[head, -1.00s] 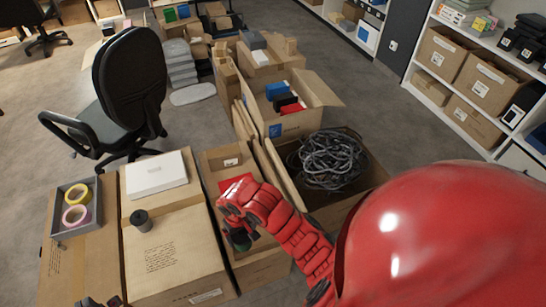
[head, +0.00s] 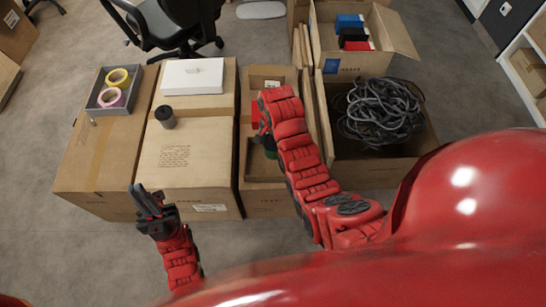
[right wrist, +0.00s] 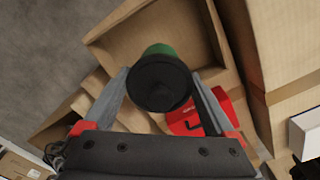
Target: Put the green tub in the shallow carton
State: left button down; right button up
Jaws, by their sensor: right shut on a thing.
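The green tub (right wrist: 162,76), with a dark end facing the camera, is between the two fingers of my right gripper (right wrist: 160,88) in the right wrist view. That gripper is shut on it. In the head view only a small part of the tub (head: 271,150) shows beside my right arm, which hides the gripper. The tub is over the shallow carton (head: 262,191), an open brown box; I cannot tell whether it touches the bottom. In the right wrist view the carton (right wrist: 118,38) lies behind the tub. My left gripper (head: 149,193) is open and empty, in front of the closed cartons.
A red item (right wrist: 192,118) lies beside the tub. Closed cartons to the left bear a white box (head: 193,76), a dark cylinder (head: 165,117) and a grey tray (head: 105,108) with tape rolls. A carton of black cables (head: 380,112) stands to the right.

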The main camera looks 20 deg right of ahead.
notch_tip(320, 180, down, 7)
jog(key=shift+f, duration=0.15)
dwell(0.4)
